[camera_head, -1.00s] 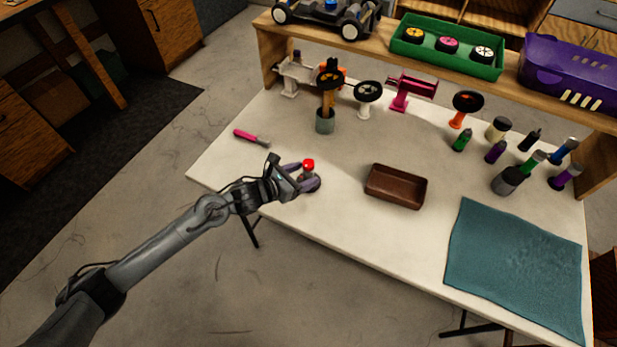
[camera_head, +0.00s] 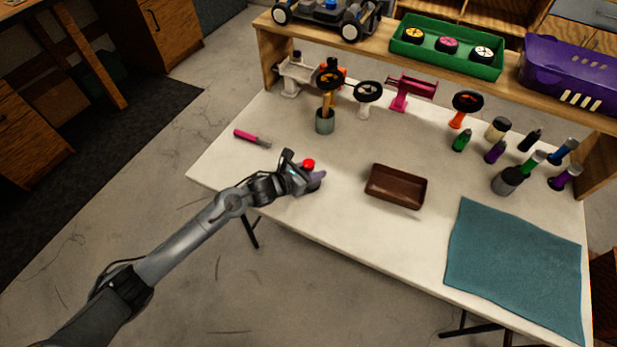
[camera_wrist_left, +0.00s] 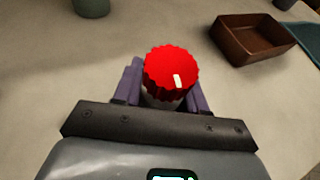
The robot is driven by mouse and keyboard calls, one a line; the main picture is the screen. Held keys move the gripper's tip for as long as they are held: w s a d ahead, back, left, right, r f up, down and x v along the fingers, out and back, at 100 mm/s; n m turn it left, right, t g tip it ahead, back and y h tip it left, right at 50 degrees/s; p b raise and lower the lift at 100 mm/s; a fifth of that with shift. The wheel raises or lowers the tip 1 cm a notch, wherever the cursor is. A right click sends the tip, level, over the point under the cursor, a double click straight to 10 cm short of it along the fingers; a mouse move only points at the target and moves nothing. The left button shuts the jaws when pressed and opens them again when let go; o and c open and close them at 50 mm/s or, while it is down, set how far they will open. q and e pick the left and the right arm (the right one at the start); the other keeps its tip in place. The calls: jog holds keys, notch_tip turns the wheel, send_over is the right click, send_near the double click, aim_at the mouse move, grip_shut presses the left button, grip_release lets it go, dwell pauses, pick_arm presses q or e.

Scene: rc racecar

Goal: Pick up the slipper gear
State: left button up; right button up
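The slipper gear appears to be the red toothed piece (camera_head: 308,164) near the table's left front edge. In the left wrist view it is a bright red ribbed disc (camera_wrist_left: 172,70) with a pale mark on top, above a pale grey base. My left gripper (camera_head: 304,177) is low over the table at the red piece. In the left wrist view its purple fingers (camera_wrist_left: 163,92) stand on either side of the red piece. I cannot tell whether they touch it. My right gripper is not in view.
A brown tray (camera_head: 377,195) lies to the right of the red piece. A pink-handled tool (camera_head: 246,136) and a grey cup (camera_head: 325,125) are behind it. A teal mat (camera_head: 500,265) covers the right front. Bottles (camera_head: 511,180) stand at the right. A wooden shelf (camera_head: 380,54) runs along the back.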

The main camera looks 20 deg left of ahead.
pick_arm(q)
jog(key=shift+c, duration=1.2)
jog(key=shift+r, duration=0.15)
